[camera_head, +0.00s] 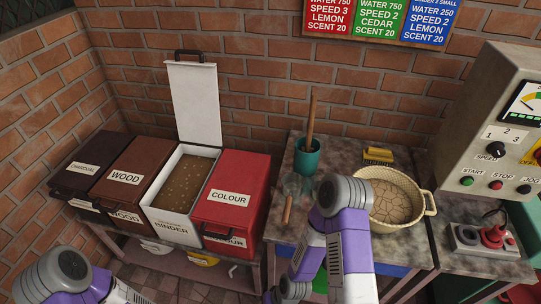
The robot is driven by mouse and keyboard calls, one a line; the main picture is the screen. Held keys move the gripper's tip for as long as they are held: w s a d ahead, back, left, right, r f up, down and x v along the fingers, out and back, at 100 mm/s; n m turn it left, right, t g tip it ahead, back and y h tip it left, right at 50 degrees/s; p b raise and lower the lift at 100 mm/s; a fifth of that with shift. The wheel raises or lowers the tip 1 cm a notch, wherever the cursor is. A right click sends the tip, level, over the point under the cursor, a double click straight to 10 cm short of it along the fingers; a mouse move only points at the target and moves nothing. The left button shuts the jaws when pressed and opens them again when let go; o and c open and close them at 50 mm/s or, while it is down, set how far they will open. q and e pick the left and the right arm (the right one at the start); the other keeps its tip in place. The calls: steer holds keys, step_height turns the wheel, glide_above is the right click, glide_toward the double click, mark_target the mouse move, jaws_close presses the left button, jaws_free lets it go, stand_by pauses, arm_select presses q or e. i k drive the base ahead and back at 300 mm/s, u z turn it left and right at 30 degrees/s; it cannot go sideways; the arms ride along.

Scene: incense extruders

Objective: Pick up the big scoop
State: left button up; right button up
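A scoop (288,207) with a wooden handle and a greyish, partly see-through head lies on the stone-topped table, left of my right arm. I cannot tell whether it is the big one. A second wooden handle (311,118) stands upright in a green cup (307,158) behind it; what is on its lower end is hidden. My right arm, purple and grey, rises in front of the table and covers part of its top. My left arm shows only at the lower left corner. Neither gripper's fingers show.
A wicker basket (432,212) and a yellow brush (378,155) are on the table. Left are labelled boxes: charcoal (90,165), wood (128,172), open binder (165,222) with raised lid (194,103), red colour (235,190). A control machine (490,120) stands right.

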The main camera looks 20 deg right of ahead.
mark_target(292, 184)
steer(key=k, duration=0.5)
steer(key=u, duration=0.75)
steer(key=i, duration=0.85)
steer(key=z, duration=2)
